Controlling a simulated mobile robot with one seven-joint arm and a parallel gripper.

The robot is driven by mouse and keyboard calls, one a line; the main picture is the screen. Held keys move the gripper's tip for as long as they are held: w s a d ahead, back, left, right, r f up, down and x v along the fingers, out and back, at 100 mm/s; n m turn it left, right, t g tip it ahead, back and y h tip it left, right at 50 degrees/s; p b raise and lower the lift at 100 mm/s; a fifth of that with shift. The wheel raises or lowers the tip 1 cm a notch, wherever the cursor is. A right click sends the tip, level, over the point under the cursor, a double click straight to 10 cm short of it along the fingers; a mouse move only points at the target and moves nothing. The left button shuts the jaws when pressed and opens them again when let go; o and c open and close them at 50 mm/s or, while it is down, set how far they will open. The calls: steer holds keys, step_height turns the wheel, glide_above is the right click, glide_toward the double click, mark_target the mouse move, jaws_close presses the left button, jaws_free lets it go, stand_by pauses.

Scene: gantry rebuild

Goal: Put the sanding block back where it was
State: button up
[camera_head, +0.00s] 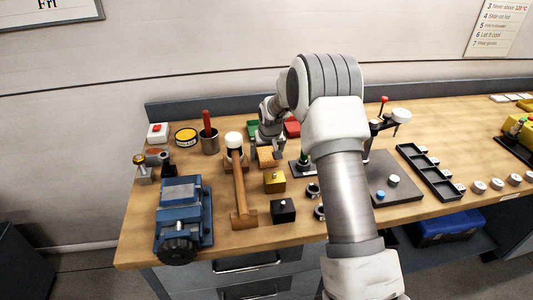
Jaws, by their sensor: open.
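A small tan-orange block (267,160), which looks like the sanding block, lies on the wooden bench (335,232) just below my gripper in the picture. My gripper (268,146) is open, pointing down at the block's far side. I cannot tell whether its fingers touch or straddle the block. My arm hides part of the bench to the right of the gripper.
A mallet (240,190) lies close left of the block. A yellow block (275,182) and a black block (284,211) stand nearer the front. Green (253,128) and red (292,127) items are behind. A blue vise (182,212) stands front left.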

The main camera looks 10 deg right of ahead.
steer(key=s+r, duration=2.1)
steer(key=r, duration=0.4)
steer(key=s+t, duration=0.1)
steer(key=s, duration=2)
steer(key=shift+s, duration=0.3)
